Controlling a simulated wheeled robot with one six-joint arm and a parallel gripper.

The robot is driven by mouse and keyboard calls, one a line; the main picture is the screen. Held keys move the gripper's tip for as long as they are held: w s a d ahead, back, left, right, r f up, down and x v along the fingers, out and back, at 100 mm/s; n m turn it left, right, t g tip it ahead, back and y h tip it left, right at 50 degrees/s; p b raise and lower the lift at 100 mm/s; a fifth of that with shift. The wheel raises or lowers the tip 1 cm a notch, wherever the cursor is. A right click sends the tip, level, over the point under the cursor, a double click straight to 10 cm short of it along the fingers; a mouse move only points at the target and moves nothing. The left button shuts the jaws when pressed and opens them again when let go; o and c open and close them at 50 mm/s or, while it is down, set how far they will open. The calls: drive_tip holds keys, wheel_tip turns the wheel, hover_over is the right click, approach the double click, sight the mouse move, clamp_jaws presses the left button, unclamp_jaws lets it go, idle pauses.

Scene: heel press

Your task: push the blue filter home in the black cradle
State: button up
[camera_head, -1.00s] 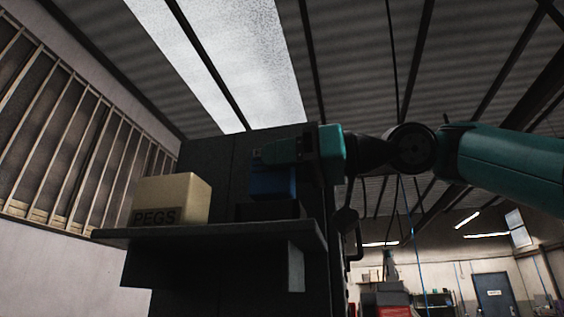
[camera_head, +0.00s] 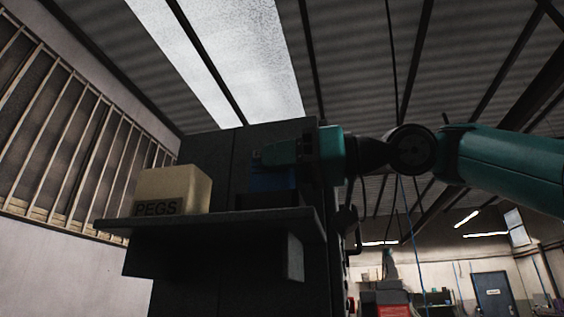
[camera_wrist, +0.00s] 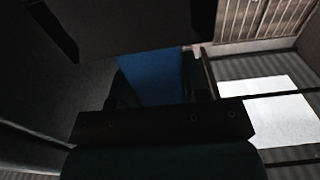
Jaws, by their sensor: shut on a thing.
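The blue filter (camera_head: 270,182) is upright on the shelf, in or on the black cradle (camera_head: 268,199). How far it sits in the cradle is too dark to tell. My gripper (camera_head: 264,160) reaches in from the right and is shut on the top part of the filter. In the wrist view the blue filter (camera_wrist: 152,78) shows between my gripper's dark fingers. A dark mass beyond it hides its far end.
A tan box marked PEGS (camera_head: 172,191) stands left of the cradle on the dark shelf (camera_head: 212,225). A tall dark panel (camera_head: 205,160) rises behind. A black handle (camera_head: 354,225) hangs right of the panel.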

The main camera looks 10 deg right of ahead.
drive_tip(key=shift+f, duration=0.2)
idle(0.3)
drive_tip(key=shift+f+b, duration=0.45)
drive_tip(key=shift+b, duration=0.1)
drive_tip(key=shift+f+b, duration=0.35)
drive_tip(key=shift+f, duration=0.3)
idle(2.5)
drive_tip(key=o, duration=1)
